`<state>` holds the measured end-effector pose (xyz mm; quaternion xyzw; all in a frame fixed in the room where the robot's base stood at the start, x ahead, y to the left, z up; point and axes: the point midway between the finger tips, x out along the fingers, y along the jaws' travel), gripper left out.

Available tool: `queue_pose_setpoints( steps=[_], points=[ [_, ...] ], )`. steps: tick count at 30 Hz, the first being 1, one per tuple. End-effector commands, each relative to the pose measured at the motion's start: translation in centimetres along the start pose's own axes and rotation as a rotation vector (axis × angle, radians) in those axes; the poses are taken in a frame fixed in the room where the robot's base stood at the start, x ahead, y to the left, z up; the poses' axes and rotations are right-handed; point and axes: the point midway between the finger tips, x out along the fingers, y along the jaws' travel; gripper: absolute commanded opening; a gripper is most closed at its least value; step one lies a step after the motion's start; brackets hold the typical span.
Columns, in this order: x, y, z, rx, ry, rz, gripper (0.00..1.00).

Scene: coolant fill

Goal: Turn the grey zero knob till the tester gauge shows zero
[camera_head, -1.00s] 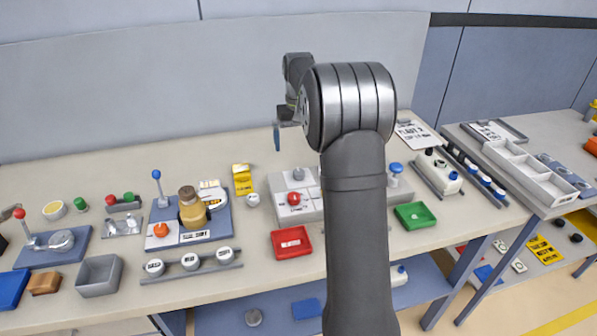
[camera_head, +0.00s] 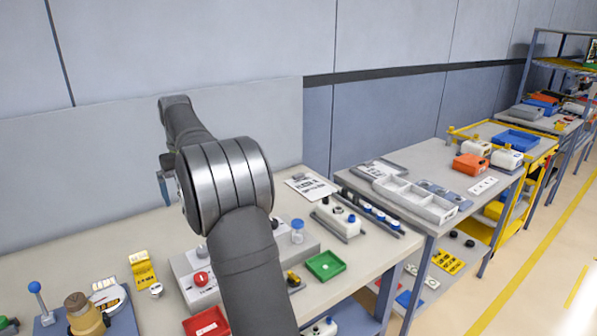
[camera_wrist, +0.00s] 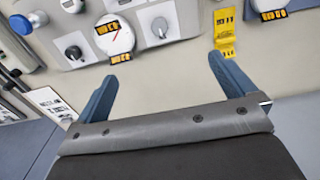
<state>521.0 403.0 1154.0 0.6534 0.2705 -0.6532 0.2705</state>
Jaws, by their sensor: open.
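In the wrist view the tester gauge (camera_wrist: 115,36) is a round white dial with a red needle and yellow labels. The needle slants, but its scale is too small to read. A grey knob (camera_wrist: 160,27) sits on a white plate beside the gauge, and a darker grey knob (camera_wrist: 73,52) sits on its other side. I cannot tell which is the zero knob. My gripper (camera_wrist: 168,58) is open and empty, its blue fingers spread apart below the gauge and lighter knob in the picture. In the head view my gripper (camera_head: 164,186) hangs above the bench; my arm hides the gauge.

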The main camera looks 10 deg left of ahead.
Motion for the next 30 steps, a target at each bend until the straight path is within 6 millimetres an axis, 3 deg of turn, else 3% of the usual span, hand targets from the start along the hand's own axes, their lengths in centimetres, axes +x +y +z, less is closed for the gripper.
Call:
queue_pose_setpoints(
  steps=[28, 30],
  points=[
    [0.03, 0.0, 0.0, 0.0, 0.0, 0.0, 1.0],
    [0.03, -0.01, 0.04, 0.001, 0.002, 0.0, 0.86]
  ],
)
